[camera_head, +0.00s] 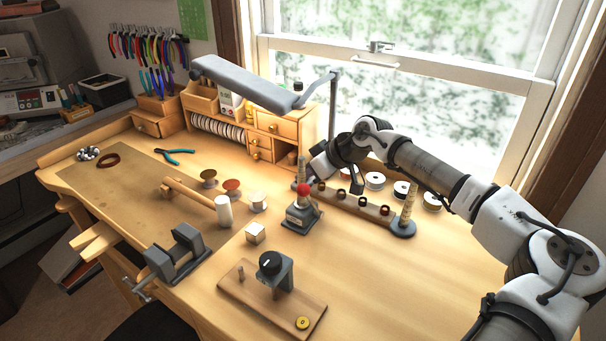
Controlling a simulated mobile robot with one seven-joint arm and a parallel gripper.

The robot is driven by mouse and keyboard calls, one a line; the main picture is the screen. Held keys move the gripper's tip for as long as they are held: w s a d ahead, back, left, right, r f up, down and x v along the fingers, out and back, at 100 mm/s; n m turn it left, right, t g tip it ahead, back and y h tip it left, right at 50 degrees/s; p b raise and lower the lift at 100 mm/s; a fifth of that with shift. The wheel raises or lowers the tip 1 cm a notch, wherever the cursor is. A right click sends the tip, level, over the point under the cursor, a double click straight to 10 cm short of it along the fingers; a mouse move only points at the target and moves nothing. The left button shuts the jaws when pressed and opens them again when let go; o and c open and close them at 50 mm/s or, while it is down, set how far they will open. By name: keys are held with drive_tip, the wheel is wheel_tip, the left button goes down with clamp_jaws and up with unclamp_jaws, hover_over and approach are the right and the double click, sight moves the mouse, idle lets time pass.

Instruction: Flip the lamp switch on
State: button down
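A grey desk lamp (245,85) reaches over the back of the bench, its long flat head pointing left. Its thin post (333,108) comes down behind my gripper, and its foot is hidden there. I cannot make out a lamp switch for certain. My gripper (338,176) is low over the back of the bench, close to the lamp post and above the left end of a ring rack (328,199). Its fingers are small and dark, and their gap is unclear. I see nothing held in it.
A small grey stand with a red ball (303,189) is just in front of my gripper. A black knob (271,263) stands on a wooden board (236,293). A vise (174,254), a mallet (190,193) and several spools (375,180) are around. The right front bench is clear.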

drive_tip(key=shift+d, duration=0.2)
drive_tip(key=shift+w+r+p, duration=0.15)
drive_tip(key=shift+w+p, duration=0.15)
drive_tip(key=shift+w+d, duration=0.3)
drive_tip(key=shift+w, duration=0.05)
